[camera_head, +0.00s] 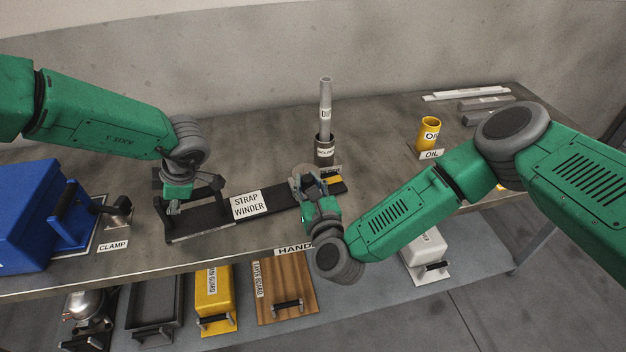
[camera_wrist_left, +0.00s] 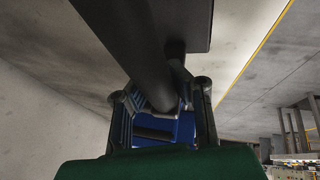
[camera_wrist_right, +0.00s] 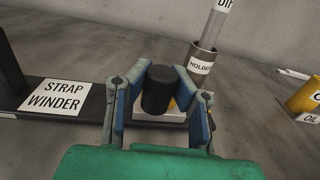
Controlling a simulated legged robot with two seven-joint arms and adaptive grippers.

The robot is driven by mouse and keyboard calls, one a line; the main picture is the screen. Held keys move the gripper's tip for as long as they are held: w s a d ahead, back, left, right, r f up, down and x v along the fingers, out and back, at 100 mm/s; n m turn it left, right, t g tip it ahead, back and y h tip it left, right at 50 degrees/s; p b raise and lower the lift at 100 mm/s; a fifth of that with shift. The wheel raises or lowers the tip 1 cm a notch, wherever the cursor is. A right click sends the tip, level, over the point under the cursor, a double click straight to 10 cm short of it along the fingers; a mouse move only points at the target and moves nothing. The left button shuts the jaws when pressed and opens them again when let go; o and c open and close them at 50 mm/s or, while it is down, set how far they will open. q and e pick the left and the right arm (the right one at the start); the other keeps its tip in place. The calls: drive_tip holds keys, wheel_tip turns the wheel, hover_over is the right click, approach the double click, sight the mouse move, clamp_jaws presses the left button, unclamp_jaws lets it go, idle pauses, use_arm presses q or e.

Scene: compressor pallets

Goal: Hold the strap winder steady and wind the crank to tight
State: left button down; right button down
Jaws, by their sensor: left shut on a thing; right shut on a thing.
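The strap winder (camera_head: 281,205) is a long dark base with a white label, lying on the bench; its left end has a raised dark frame with a bar. My left gripper (camera_head: 178,197) is at that frame. In the left wrist view its fingers (camera_wrist_left: 163,112) are shut on a dark round bar (camera_wrist_left: 150,60). My right gripper (camera_head: 309,180) is at the winder's right end. In the right wrist view its blue-padded fingers (camera_wrist_right: 161,100) are around an upright black crank knob (camera_wrist_right: 158,88). The crank arm under the knob is mostly hidden.
A holder (camera_head: 324,151) with a grey tool stands just behind the right gripper. A yellow oil cup (camera_head: 428,133) is further right. A blue box (camera_head: 40,215) and a clamp (camera_head: 118,213) are at the left. A lower shelf holds several handled items.

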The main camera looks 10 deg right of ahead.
drive_tip(key=shift+w+a+m+g+h, duration=0.6)
drive_tip(key=shift+a+m+g+h, duration=0.35)
drive_tip(key=shift+m+h, duration=1.1)
drive_tip(key=shift+w+a+m+g+h, duration=0.75)
drive_tip(key=shift+m+g+h, duration=0.45)
drive_tip(key=shift+h, duration=1.55)
drive_tip(key=shift+w+a+m+g+h, duration=0.5)
drive_tip(key=shift+a+m+g+h, duration=0.4)
drive_tip(key=shift+m+h, duration=1.25)
drive_tip(key=shift+a+h, duration=0.15)
drive_tip(key=shift+h, duration=0.2)
drive_tip(key=c, duration=1.3)
unclamp_jaws()
drive_tip(key=shift+d+n, duration=0.3)
